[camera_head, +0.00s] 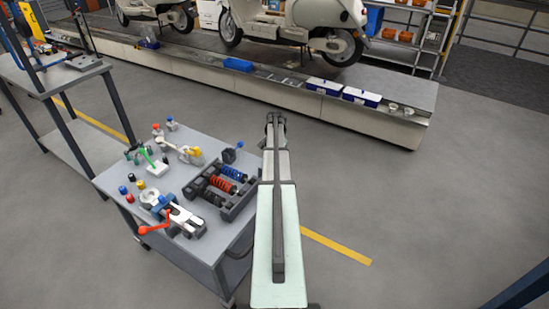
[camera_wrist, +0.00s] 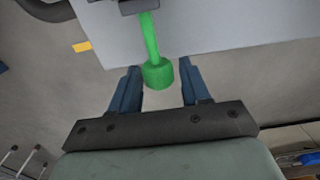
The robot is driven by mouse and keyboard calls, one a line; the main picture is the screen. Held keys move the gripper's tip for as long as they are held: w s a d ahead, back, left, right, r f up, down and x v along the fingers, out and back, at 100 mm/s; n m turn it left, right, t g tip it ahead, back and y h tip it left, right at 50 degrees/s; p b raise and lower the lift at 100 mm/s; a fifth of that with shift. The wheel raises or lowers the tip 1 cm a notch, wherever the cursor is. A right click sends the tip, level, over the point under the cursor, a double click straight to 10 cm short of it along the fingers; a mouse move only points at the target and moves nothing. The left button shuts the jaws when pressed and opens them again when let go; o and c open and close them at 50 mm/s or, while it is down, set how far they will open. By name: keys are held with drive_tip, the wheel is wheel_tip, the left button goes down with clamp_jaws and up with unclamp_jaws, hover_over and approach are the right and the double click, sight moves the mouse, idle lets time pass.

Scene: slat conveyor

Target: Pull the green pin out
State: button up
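The green pin shows in the wrist view as a thin rod with a thick round head (camera_wrist: 158,74). Its far end meets a dark part (camera_wrist: 140,5) at the top edge, where the rest is cut off. My gripper (camera_wrist: 159,66) is open, with one blue finger on each side of the pin's head. Gaps show on both sides, and neither finger appears to touch it. In the head view my gripper (camera_head: 276,118) is seen from behind, right of the grey worktable (camera_head: 112,179). I cannot make out this pin there; my arm may hide it.
The worktable holds a dark rack (camera_head: 237,207) of coloured springs, a clamp with a red handle (camera_head: 155,226), a green-handled clamp (camera_head: 147,156) and small knobs. A conveyor (camera_head: 300,98) with scooters and blue boxes runs behind.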

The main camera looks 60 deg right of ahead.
drive_tip(key=shift+o, duration=0.2)
drive_tip(key=shift+a, duration=0.1)
drive_tip(key=shift+r, duration=3.45)
